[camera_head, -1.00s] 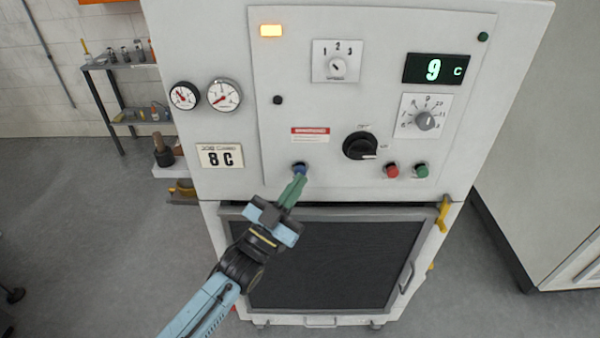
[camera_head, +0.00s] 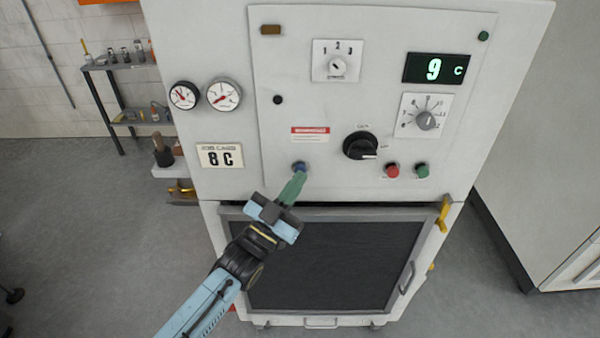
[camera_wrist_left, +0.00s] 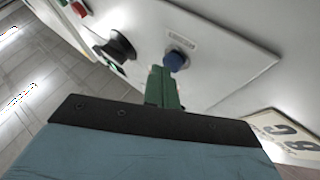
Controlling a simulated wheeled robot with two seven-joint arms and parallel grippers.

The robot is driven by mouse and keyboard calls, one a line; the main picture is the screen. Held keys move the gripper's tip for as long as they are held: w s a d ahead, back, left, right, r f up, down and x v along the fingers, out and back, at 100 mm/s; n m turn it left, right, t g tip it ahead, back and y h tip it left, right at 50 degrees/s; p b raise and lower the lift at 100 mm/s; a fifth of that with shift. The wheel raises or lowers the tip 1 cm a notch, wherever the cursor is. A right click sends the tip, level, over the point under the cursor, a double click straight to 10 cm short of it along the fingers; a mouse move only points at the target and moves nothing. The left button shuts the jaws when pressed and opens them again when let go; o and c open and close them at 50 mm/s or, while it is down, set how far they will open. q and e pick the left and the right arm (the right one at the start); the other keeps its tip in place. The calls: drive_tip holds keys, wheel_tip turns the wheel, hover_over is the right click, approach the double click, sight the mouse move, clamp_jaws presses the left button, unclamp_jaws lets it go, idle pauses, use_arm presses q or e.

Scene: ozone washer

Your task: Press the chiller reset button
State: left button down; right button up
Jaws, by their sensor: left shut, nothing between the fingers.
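The blue button (camera_head: 300,167) sits low on the left of the white control panel (camera_head: 350,100); it also shows in the left wrist view (camera_wrist_left: 176,60), under a small label too blurred to read. My left gripper (camera_head: 299,176) is shut and empty, its green fingers pointing up at the blue button from just below. In the left wrist view the green fingertips (camera_wrist_left: 163,72) are close beside the button; I cannot tell whether they touch it. The amber lamp (camera_head: 271,30) at the panel's upper left is dark. My right gripper is not in view.
A black rotary switch (camera_head: 360,146), a red button (camera_head: 392,170) and a green button (camera_head: 422,170) lie to the right. The display (camera_head: 436,68) reads 9 C; the job card (camera_head: 220,156) reads 8 C. A yellow latch (camera_head: 444,213) sits by the dark door window (camera_head: 330,265).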

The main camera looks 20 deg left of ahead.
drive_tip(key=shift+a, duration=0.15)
use_arm(q)
drive_tip(key=shift+s+d+p, duration=0.25)
drive_tip(key=shift+s+p, duration=0.25)
drive_tip(key=shift+s, duration=0.3)
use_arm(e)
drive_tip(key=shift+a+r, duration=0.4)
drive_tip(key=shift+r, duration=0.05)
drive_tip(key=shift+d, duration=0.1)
use_arm(q)
drive_tip(key=shift+s+d+p, duration=0.25)
drive_tip(key=shift+s+p, duration=0.1)
drive_tip(key=shift+s, duration=0.45)
drive_tip(key=shift+s+d+p, duration=0.2)
drive_tip(key=shift+s+p, duration=0.2)
drive_tip(key=shift+s, duration=0.4)
drive_tip(key=shift+s+d+p, duration=0.25)
drive_tip(key=shift+s+p, duration=0.1)
drive_tip(key=shift+s, duration=0.45)
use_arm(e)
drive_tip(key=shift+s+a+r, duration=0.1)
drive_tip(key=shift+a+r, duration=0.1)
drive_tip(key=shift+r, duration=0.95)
